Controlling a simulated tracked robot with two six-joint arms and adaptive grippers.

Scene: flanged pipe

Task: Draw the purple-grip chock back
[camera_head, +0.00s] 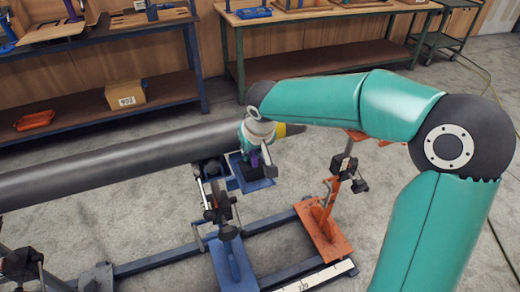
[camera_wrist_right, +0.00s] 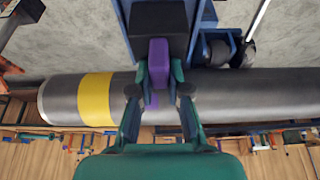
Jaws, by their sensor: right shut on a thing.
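The purple grip (camera_wrist_right: 159,62) stands up from a black chock block (camera_wrist_right: 158,18) in the right wrist view. My right gripper (camera_wrist_right: 158,78) is shut on the purple grip, one finger on each side. The grey pipe (camera_wrist_right: 255,92), with a yellow band near its end, runs across behind the grip. In the head view, my right gripper (camera_head: 256,152) is at the pipe's right end, the purple grip (camera_head: 254,161) just below it. The black chock (camera_head: 262,172) sits on a blue support beside the pipe (camera_head: 110,165); the gripper partly hides it. My left gripper is not in view.
A blue frame with a roller stand (camera_head: 222,205) is under the pipe. An orange stand (camera_head: 325,235) is close on the right. A blue-framed bench (camera_head: 95,45) and a green bench (camera_head: 330,60) line the back. Grey floor is open between them.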

